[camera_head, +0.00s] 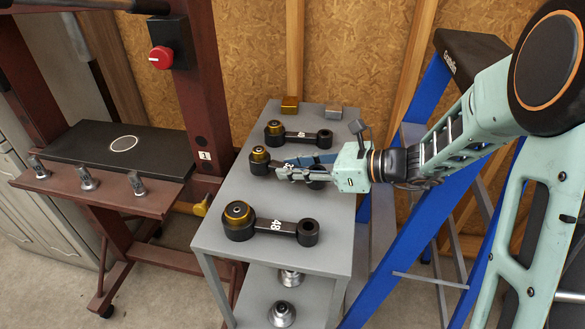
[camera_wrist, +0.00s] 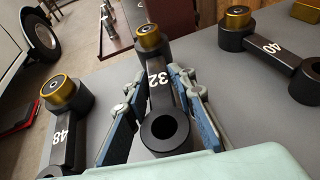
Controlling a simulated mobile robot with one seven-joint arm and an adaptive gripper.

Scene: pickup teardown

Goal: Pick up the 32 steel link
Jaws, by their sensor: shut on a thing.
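The 32 steel link (camera_head: 258,160) is a dark bar with a gold-topped boss at one end and an open round eye at the other. It lies between the other two links, at the middle of the grey table (camera_head: 225,205). My gripper (camera_head: 283,168) comes from the right with one finger on each side of its bar and is shut on it. In the wrist view the link (camera_wrist: 157,90) shows its white 32 between the fingers, with the open eye nearest the camera. I cannot tell whether it is clear of the table.
The 48 link (camera_head: 272,228) lies in front and the 40 link (camera_head: 300,135) behind. A gold block (camera_head: 290,104) and a grey block (camera_head: 333,112) stand at the back. A maroon press (camera_head: 190,90) is left; a blue ladder (camera_head: 420,190) stands right.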

